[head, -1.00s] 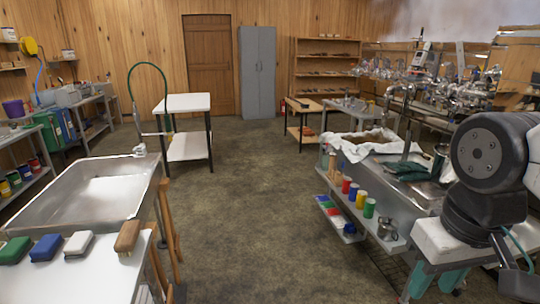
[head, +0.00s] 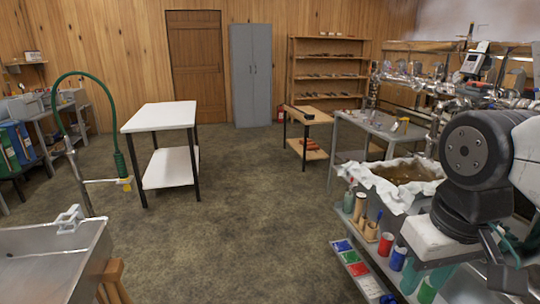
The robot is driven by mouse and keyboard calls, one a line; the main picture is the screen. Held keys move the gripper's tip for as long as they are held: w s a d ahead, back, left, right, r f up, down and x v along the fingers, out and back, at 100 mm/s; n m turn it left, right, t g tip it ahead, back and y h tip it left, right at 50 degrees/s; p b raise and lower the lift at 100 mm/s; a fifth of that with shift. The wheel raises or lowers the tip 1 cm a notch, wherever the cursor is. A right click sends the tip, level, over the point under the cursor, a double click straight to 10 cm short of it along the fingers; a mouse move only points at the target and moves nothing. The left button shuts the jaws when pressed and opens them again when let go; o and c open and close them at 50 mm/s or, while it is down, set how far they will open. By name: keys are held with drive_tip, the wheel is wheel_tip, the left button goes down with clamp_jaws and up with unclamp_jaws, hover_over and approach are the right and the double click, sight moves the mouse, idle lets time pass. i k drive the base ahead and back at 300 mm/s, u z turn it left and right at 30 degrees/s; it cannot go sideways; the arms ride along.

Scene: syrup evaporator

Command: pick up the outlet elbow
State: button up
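I cannot pick out the outlet elbow for sure. Several small metal pieces (head: 399,125) lie on a grey metal table (head: 375,128) at the right of the head view, too small to tell apart. More shiny metal fittings (head: 440,85) crowd the bench behind it, and any of these could be elbows. Part of my arm stands at the right edge of the view. My gripper is out of view, so its state does not show.
A white table (head: 158,116) stands left of centre. A low wooden table (head: 308,114) is at the back, beside the grey table. A steel sink (head: 50,270) is at the near left, a cloth-lined tub (head: 385,190) at the right. The floor (head: 250,190) between is clear.

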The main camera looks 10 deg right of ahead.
sight(398, 123)
drive_tip(key=i, duration=6.7)
drive_tip(key=z, duration=4.45)
drive_tip(key=i, duration=1)
drive_tip(key=u, duration=0.05)
